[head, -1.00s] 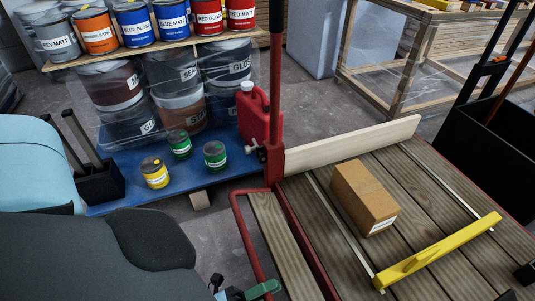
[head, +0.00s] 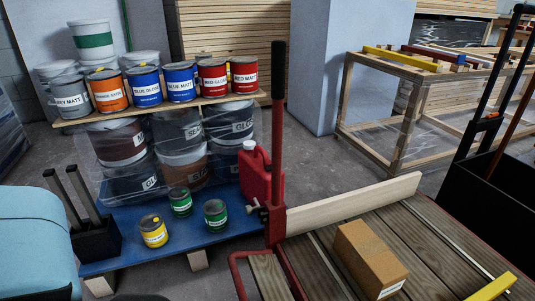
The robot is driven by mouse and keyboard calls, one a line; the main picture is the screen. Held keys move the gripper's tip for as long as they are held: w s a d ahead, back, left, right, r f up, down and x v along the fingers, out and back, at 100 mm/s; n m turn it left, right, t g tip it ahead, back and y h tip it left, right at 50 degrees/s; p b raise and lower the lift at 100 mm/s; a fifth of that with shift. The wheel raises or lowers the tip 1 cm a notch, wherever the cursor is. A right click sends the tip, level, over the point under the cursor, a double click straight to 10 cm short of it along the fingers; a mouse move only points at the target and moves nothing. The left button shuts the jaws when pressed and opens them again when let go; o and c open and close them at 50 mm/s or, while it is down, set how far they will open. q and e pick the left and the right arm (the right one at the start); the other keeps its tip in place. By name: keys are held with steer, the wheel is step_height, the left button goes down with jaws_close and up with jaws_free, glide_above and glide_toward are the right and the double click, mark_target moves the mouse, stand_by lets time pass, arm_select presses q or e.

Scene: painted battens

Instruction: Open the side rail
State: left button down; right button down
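A pale wooden board (head: 350,207) stands on edge along the far side of a plank-topped trolley deck (head: 425,235); I cannot tell for sure that it is the side rail. Its left end meets a red post (head: 277,130) with a black upper part. A small metal knob or pin (head: 256,206) sticks out at the post's left. My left gripper (head: 71,177) is at the left, in front of the blue pallet, with two black fingers pointing up and apart. Nothing is between them. It is well away from the board. My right gripper is out of view.
A cardboard box (head: 366,258) and the end of a yellow batten (head: 494,286) lie on the deck. A blue pallet (head: 190,234) holds paint cans, wrapped tubs and a red jerrycan (head: 254,172). A black bin (head: 496,160) stands at the right. Grey floor shows between.

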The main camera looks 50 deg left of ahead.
arm_select(q)
steer(key=shift+s+a, duration=0.1)
steer(key=shift+s, duration=0.1)
stand_by(0.6)
steer(key=c, duration=1.4)
jaws_free()
steer(key=shift+o, duration=0.5)
steer(key=p+v, duration=0.1)
steer(key=v, duration=0.6)
steer(key=shift+s+p, duration=0.3)
steer(key=shift+s, duration=0.05)
steer(key=shift+a+f, duration=0.1)
